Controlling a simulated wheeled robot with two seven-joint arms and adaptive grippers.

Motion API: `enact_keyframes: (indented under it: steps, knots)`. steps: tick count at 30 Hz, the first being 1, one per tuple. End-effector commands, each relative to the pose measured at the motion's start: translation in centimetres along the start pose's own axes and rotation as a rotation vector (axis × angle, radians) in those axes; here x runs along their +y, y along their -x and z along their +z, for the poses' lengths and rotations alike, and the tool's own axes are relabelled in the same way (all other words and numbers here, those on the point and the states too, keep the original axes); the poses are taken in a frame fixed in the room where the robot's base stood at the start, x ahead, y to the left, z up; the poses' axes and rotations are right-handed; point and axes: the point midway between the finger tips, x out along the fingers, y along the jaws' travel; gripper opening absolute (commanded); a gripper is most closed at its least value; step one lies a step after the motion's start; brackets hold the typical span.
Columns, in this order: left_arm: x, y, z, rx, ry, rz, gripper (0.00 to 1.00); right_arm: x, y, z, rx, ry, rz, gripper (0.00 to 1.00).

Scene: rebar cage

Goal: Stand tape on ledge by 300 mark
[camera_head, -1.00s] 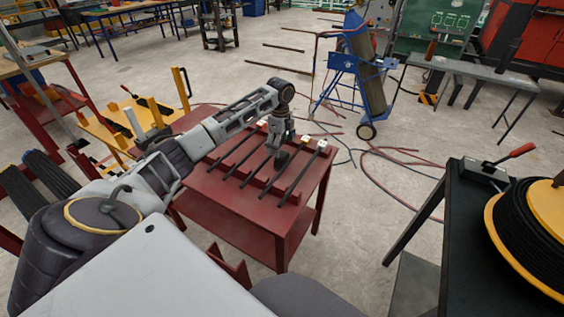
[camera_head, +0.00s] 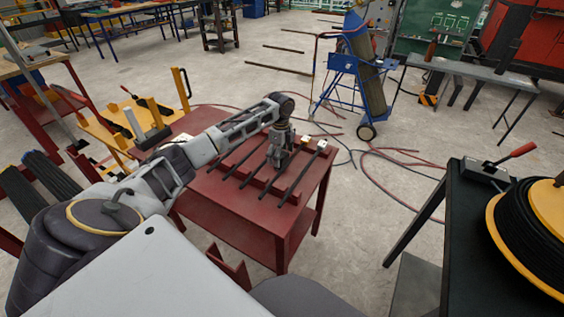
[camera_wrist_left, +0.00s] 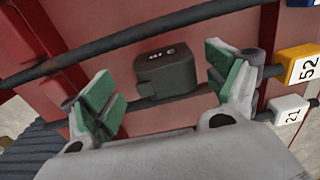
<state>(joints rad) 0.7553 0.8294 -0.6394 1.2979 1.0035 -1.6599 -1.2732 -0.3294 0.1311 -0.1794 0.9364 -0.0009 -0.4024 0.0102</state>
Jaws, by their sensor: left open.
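A small dark box with pale lettering (camera_wrist_left: 166,75), which may be the tape, shows in the left wrist view over a dark rod. My left gripper (camera_head: 279,160) is low over the red table among the rods in the head view. In the wrist view its green-padded fingers (camera_wrist_left: 160,88) are open, one on each side of the box, with gaps. In the head view the gripper hides most of the box. I cannot make out a 300 mark or tell which edge is the ledge. My right gripper is not in view.
Several dark rods (camera_head: 297,176) lie across the red table (camera_head: 240,222). Their far ends carry tags, including a yellow one (camera_wrist_left: 299,65) and a white one (camera_wrist_left: 289,108). A black bench with a cable reel (camera_head: 535,225) stands at right. A blue gas-bottle trolley (camera_head: 343,65) stands behind.

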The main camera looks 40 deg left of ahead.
Motion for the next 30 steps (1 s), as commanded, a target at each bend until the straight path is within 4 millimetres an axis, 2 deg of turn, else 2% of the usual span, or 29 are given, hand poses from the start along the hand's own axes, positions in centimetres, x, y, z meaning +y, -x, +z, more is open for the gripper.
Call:
enact_keyframes:
  steps: [6, 10, 26, 30]
  knots:
    - [-0.4, -2.6, 0.1, 0.0, 0.0, 0.0, 0.88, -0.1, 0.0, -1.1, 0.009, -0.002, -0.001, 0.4]
    - [-0.3, -3.6, 0.1, 0.0, -0.001, 0.001, 0.88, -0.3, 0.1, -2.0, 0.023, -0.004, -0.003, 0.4]
    - [-0.4, -3.8, 0.1, -0.001, 0.0, -0.001, 0.88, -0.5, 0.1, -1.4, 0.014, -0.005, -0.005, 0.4]
    - [-0.4, -3.8, 0.1, -0.001, 0.0, -0.001, 0.71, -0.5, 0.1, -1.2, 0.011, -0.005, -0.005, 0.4]
